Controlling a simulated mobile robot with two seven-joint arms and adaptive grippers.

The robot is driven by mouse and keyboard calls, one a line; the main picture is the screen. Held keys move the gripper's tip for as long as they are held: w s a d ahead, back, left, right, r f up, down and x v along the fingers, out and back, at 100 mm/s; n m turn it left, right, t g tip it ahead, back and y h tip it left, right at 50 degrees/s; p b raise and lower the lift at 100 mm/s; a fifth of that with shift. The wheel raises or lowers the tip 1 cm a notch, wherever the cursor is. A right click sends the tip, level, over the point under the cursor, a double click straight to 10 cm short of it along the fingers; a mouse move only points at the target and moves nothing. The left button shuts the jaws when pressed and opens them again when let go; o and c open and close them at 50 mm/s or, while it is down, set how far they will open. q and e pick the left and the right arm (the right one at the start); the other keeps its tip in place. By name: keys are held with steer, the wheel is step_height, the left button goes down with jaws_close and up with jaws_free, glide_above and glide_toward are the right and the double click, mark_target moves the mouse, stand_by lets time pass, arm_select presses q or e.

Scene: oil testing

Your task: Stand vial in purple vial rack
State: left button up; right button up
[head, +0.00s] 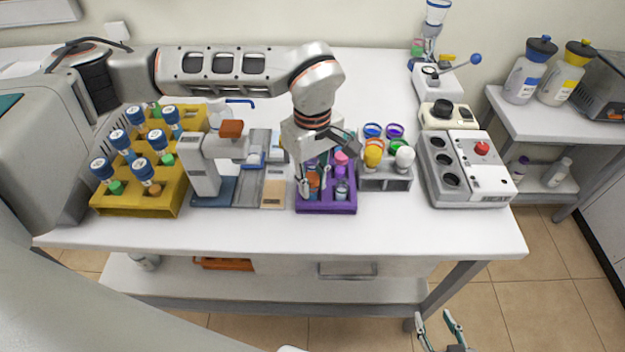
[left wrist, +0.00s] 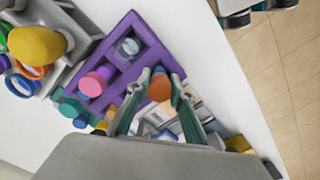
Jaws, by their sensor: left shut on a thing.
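The purple vial rack (head: 327,208) stands near the front middle of the white table. My left gripper (head: 314,188) points down over its left side, shut on a vial with an orange-brown cap (left wrist: 159,88). This vial (head: 313,181) is at the rack's front left; I cannot tell how deep it sits in a slot. The rack (left wrist: 151,46) also holds a pink-capped vial (left wrist: 92,84) and a clear vial (left wrist: 129,47). My right gripper (head: 437,327) is open and empty, low in front of the table.
A yellow rack (head: 140,204) of blue-capped bottles stands at the left. A grey instrument (head: 205,175) is just left of the purple rack. A grey holder (head: 385,182) with coloured items stands close on its right, then a grey machine (head: 468,180). The front table strip is clear.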

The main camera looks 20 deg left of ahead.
arm_select(q)
steer(key=o, duration=1.1)
step_height(320, 180, up, 12)
